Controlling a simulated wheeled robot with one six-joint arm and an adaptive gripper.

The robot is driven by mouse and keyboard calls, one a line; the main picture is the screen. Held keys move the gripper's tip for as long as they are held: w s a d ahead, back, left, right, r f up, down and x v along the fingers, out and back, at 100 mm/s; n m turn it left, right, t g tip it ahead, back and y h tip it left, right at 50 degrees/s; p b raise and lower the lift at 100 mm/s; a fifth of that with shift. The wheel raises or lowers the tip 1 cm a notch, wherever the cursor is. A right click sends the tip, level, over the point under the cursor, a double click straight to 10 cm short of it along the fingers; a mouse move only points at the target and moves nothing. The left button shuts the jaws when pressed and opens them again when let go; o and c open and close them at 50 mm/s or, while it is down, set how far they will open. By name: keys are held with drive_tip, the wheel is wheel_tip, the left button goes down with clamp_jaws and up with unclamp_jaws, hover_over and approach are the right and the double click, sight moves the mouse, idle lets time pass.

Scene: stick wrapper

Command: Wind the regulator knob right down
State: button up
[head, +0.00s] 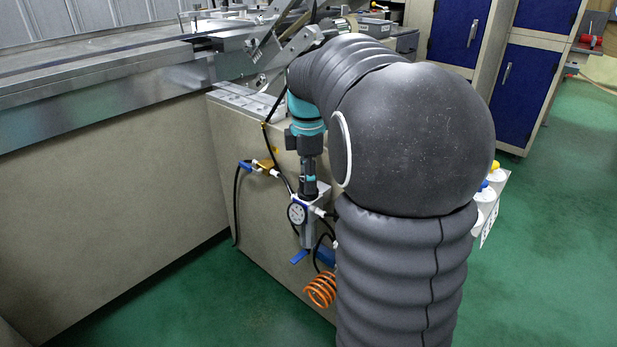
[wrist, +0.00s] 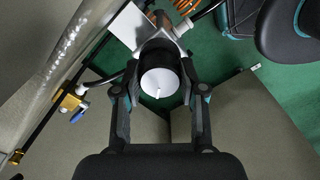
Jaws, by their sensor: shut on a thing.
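The regulator (head: 308,225) is mounted on the side of the beige machine, with a round white-faced gauge (head: 297,212) at its front. My gripper (wrist: 159,72) comes at the knob from above, with one finger on each side. It is shut on the knob. In the head view my gripper (head: 309,188) points straight down over the regulator, and the knob is mostly hidden between the fingers. The gauge reading is too small to tell.
A brass valve with a blue lever (wrist: 70,102) and black hoses sit left of the regulator. A blue lever (head: 299,257) and an orange coiled hose (head: 321,290) hang below it. The beige machine cabinet (head: 255,225) is close behind. Green floor is open at right.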

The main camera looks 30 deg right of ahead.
drive_tip(key=shift+n, duration=0.6)
drive_tip(key=o, duration=1.1)
drive_tip(key=shift+o, duration=0.2)
drive_tip(key=shift+r, duration=0.1)
wheel_tip(320, 180, up, 12)
